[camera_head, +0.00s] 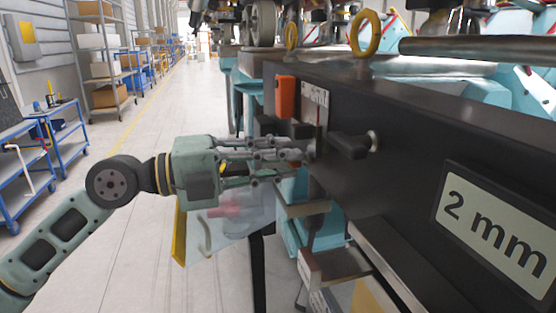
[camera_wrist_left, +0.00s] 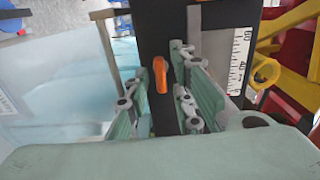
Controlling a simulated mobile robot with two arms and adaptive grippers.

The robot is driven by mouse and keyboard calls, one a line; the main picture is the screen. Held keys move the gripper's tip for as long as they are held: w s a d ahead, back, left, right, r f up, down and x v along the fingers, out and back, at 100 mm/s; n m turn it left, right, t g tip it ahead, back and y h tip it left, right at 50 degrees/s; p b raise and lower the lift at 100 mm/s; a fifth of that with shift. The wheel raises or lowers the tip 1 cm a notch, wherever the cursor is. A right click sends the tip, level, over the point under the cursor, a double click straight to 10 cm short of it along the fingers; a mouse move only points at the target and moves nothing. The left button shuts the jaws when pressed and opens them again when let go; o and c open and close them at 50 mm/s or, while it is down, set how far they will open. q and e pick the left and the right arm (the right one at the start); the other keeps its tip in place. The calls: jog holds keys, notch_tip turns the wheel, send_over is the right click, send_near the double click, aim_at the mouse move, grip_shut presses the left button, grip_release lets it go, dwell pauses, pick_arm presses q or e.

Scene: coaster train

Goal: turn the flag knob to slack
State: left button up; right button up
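An orange knob (camera_wrist_left: 160,74) with a rounded top and narrow body stands on a dark panel in the left wrist view. I take it to be the flag knob. An orange block (camera_head: 286,96) shows at the end of the dark beam in the head view; I cannot tell if it is the same part. My left gripper (camera_head: 300,160) reaches right to the beam's end, below this block. In the left wrist view its fingers (camera_wrist_left: 160,103) are spread, with the knob showing between them. Contact cannot be told. My right gripper is not in view.
A white scale plate (camera_head: 315,102) is beside the orange block. A black handle (camera_head: 348,146) sticks out of the dark beam (camera_head: 420,130), left of a "2 mm" sign (camera_head: 496,228). A clear panel (camera_head: 232,225) hangs below my gripper. The floor at left is open, with blue carts (camera_head: 68,125).

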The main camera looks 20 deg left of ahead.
pick_arm(q)
grip_shut()
jog(key=shift+n, duration=0.3)
jog(key=shift+n+p, duration=0.35)
jog(key=shift+n, duration=8.25)
jog(key=shift+o, duration=1.3)
grip_release()
